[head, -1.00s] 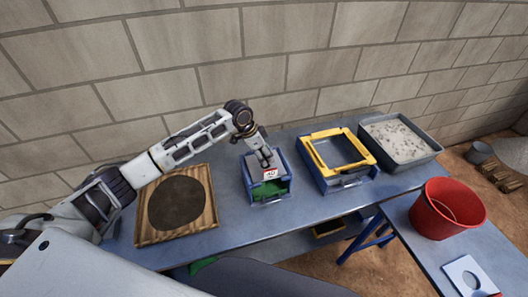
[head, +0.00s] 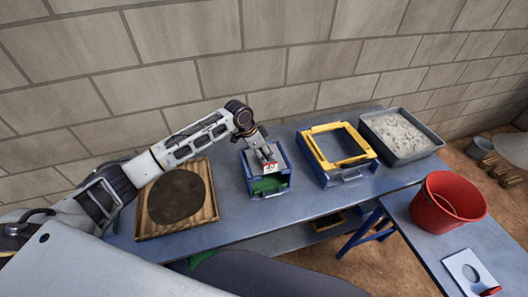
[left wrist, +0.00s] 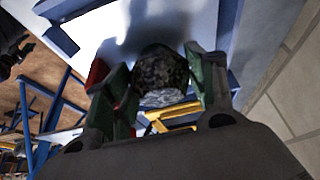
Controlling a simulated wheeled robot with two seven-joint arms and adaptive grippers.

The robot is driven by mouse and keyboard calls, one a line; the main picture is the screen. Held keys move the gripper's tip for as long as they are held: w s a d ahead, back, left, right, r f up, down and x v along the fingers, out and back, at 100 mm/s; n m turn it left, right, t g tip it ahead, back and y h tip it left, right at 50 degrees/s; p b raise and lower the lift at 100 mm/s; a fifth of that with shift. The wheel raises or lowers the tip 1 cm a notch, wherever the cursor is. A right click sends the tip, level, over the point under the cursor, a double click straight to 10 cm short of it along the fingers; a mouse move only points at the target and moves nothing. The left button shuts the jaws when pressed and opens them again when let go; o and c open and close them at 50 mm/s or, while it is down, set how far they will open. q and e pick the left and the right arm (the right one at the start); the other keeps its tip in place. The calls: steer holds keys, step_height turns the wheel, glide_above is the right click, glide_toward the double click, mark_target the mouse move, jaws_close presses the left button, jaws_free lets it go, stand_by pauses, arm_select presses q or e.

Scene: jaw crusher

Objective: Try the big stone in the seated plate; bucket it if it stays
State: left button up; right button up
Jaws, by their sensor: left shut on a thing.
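My left gripper (head: 267,167) is over the blue box (head: 287,191) on the long table, fingers pointing down. In the left wrist view its green-sided fingers (left wrist: 160,82) are shut on a dark, rough, rounded stone (left wrist: 160,68). The gripper hides the stone in the head view. A small white tag with red and dark marks (head: 270,168) shows at the fingertips, and a green part (head: 268,186) lies inside the box. I cannot tell whether the stone touches anything below. My right gripper is not in view.
A yellow-rimmed blue frame (head: 369,155) and a grey tray of pale gravel (head: 399,136) stand right of the box. A wooden tray with a dark round pad (head: 208,205) is left. A red bucket (head: 436,215) stands on the right table (head: 415,243). A wall is behind.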

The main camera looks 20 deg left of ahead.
arm_select(q)
steer(key=o, duration=1.3)
steer(key=shift+o, duration=0.2)
steer(key=v, duration=1.2)
steer(key=shift+a, duration=0.1)
